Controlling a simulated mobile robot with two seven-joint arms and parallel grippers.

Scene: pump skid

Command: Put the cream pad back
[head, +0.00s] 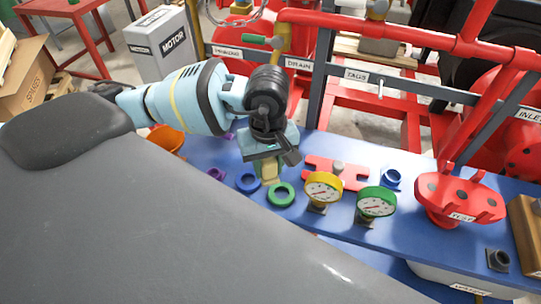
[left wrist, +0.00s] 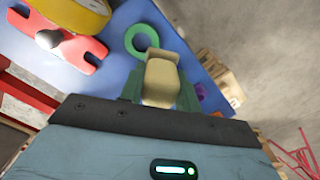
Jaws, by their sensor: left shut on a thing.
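The cream pad (head: 270,173) is a small pale block in my left gripper (head: 268,165), just above the blue bench top. In the left wrist view, the cream pad (left wrist: 162,78) sits between the greenish fingers of my left gripper (left wrist: 160,92), which are shut on it. The pad is just behind the green ring (head: 281,194) in the head view. I cannot tell whether the pad touches the bench. My right gripper is in neither view.
An orange bowl (head: 168,138) is at the left. Red pipes (head: 375,28) run behind.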

